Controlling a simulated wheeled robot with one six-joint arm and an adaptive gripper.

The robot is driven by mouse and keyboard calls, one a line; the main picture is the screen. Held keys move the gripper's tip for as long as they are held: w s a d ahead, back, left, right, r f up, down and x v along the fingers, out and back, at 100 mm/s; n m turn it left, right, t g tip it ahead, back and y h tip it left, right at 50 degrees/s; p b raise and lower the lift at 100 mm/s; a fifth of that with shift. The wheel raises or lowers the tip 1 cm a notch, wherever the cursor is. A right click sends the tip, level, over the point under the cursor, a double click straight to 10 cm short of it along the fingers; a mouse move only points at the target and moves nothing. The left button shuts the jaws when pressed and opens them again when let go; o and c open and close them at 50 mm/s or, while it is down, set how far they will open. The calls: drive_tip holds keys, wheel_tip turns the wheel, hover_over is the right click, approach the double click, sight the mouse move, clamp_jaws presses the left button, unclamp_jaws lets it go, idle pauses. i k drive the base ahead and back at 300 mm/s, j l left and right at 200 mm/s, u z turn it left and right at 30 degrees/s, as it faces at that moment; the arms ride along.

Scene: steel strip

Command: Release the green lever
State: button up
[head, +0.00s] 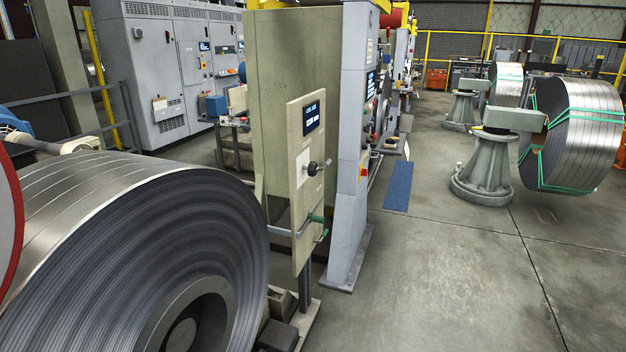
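A beige control panel (311,195) stands on a post at the middle of the head view, with a small dark display (311,117) near its top. Low on the panel are two green handles, an upper one (316,219) and a lower one (323,235), close together. I cannot tell from this view which is the green lever. Above them a black knob (313,169) sits on a lever on a pale plate. My gripper is not in view, and nothing touches the handles.
A large steel strip coil (190,200) fills the lower left, close to the panel. A grey column (350,150) stands just right of the panel. Banded coils (575,135) and a grey pedestal (482,170) stand at right. The concrete floor (440,260) at lower right is clear.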

sight(323, 237)
drive_tip(key=i+l, duration=0.1)
drive_tip(key=i, duration=0.5)
drive_tip(key=i+l+u, duration=0.1)
drive_tip(key=i, duration=0.45)
drive_tip(key=i+l, duration=0.15)
drive_tip(key=i, duration=0.45)
drive_tip(key=i+l+u, duration=0.1)
drive_tip(key=i, duration=0.5)
drive_tip(key=k+j, duration=0.35)
drive_tip(key=k+z, duration=0.1)
drive_tip(key=z, duration=0.6)
drive_tip(key=i+z, duration=0.1)
drive_tip(key=i, duration=0.45)
drive_tip(key=i+z, duration=0.2)
drive_tip(key=i, duration=0.4)
drive_tip(key=i+z, duration=0.2)
drive_tip(key=i, duration=0.4)
drive_tip(key=i+j+z, duration=0.25)
drive_tip(key=i, duration=0.3)
drive_tip(key=i+l+z, duration=0.15)
drive_tip(key=i+z, duration=0.15)
drive_tip(key=i, duration=0.65)
drive_tip(key=i+j+z, duration=0.1)
drive_tip(key=i+z, duration=0.2)
drive_tip(key=i, duration=1.1)
